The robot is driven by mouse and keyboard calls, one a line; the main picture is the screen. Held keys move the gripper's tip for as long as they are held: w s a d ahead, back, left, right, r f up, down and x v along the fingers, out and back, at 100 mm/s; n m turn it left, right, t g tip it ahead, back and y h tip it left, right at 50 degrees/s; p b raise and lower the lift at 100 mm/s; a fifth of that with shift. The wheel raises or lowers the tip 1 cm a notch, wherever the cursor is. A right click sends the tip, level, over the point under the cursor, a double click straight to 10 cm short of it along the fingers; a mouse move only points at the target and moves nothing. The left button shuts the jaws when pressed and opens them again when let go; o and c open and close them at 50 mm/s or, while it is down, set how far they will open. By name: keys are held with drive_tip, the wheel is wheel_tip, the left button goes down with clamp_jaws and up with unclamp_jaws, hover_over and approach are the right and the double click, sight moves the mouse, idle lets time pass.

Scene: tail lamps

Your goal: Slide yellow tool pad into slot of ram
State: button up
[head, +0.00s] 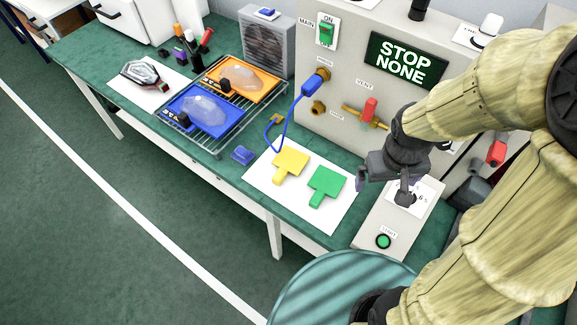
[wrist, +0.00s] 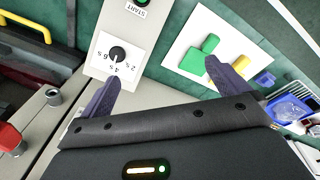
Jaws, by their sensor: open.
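The yellow tool pad (head: 290,163) lies flat on a white sheet on the green bench, its handle towards the front. A green tool pad (head: 326,184) lies to its right. In the wrist view the yellow pad (wrist: 240,67) is partly hidden behind a finger, beside the green pad (wrist: 194,62). My gripper (head: 383,187) is open and empty, above the control box and right of the pads. In the wrist view my gripper (wrist: 162,72) has its fingers wide apart with nothing between them. I cannot pick out the ram or its slot.
A control box (head: 375,223) with a dial and green START button stands below my gripper. The grey machine cabinet (head: 345,92) rises behind, with a blue hose (head: 291,115) and red-handled valve (head: 370,108). A wire rack (head: 213,145) holds blue and orange trays at left.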

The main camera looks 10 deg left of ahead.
drive_tip(key=a+f+n+t+h+b, duration=0.3)
drive_tip(key=a+f+n+h+b, duration=0.35)
drive_tip(key=a+f+n, duration=0.9)
drive_tip(key=s+a+f+n+t+y+b, duration=0.1)
drive_tip(key=a+n+t+b, duration=0.1)
drive_tip(key=a+n+t, duration=0.2)
drive_tip(key=s+a+f+n+t+y+b, duration=0.1)
drive_tip(key=a+n+t, duration=0.3)
drive_tip(key=a+n, duration=0.5)
drive_tip(key=shift+s+a+f+t+y+b, duration=0.45)
drive_tip(key=shift+s+a+y, duration=0.1)
drive_tip(key=shift+a, duration=0.65)
drive_tip(key=shift+n, duration=0.25)
approach(282, 172)
drive_tip(key=p+x, duration=0.1)
drive_tip(key=x, duration=0.4)
drive_tip(key=shift+w+d+f, duration=0.15)
drive_tip(key=shift+w, duration=0.25)
